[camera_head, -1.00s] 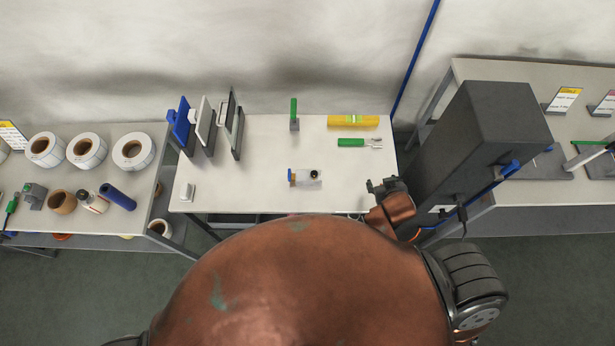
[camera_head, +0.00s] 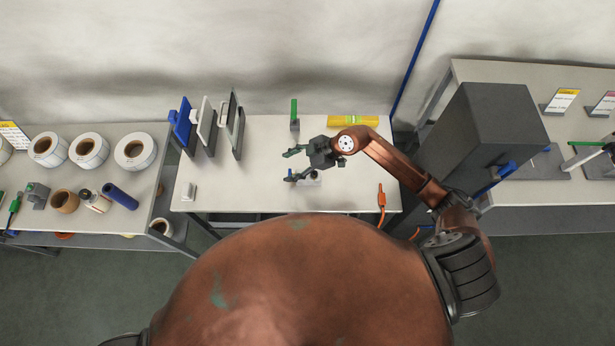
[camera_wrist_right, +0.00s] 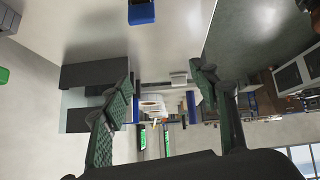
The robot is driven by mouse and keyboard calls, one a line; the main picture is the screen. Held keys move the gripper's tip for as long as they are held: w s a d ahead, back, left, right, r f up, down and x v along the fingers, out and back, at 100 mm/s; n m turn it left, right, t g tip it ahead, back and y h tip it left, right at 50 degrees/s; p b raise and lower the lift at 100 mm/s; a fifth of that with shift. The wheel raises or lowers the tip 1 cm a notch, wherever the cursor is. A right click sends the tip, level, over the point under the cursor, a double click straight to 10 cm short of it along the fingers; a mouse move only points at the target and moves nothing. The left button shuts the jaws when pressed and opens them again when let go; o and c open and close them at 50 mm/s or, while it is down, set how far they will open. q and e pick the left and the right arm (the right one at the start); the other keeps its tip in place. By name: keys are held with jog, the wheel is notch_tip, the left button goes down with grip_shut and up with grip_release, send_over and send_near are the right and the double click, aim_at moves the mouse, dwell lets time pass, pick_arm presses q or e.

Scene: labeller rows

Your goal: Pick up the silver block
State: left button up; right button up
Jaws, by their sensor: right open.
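The silver block (camera_head: 188,191) is a small, pale grey block near the front left corner of the middle table. In the right wrist view, a pale block (camera_wrist_right: 179,79) that looks like it shows ahead, between the fingers. My right gripper (camera_head: 291,165) is over the middle of the table, to the right of the block and well apart from it. Its dark fingers are spread, pointing left, with nothing between them. They also show in the right wrist view (camera_wrist_right: 165,88). My left gripper is not in view.
A clear item (camera_head: 310,182) lies partly hidden under my right gripper. Blue, white and grey upright panels (camera_head: 208,125) stand at the back left. A green upright piece (camera_head: 294,112), a yellow roll (camera_head: 352,121) and an orange tool (camera_head: 382,198) are also on the table. The front left is mostly clear.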

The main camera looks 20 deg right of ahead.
aim_at(309, 175)
jog(key=d+f+h, duration=0.1)
jog(key=d, duration=0.2)
jog(key=d+f+g+h, duration=0.1)
jog(key=d+f, duration=0.1)
jog(key=d+f+m+h, duration=0.1)
jog(key=d+f+h, duration=0.1)
jog(key=d, duration=0.1)
jog(key=shift+s+d+f+g, duration=0.2)
jog(key=shift+d+g, duration=0.1)
notch_tip(309, 175, down, 2)
jog(key=shift+a+f, duration=0.15)
jog(key=shift+f, duration=0.1)
jog(key=x, duration=0.5)
jog(key=shift+w+a+f, duration=0.1)
jog(key=shift+c, duration=0.7)
grip_shut()
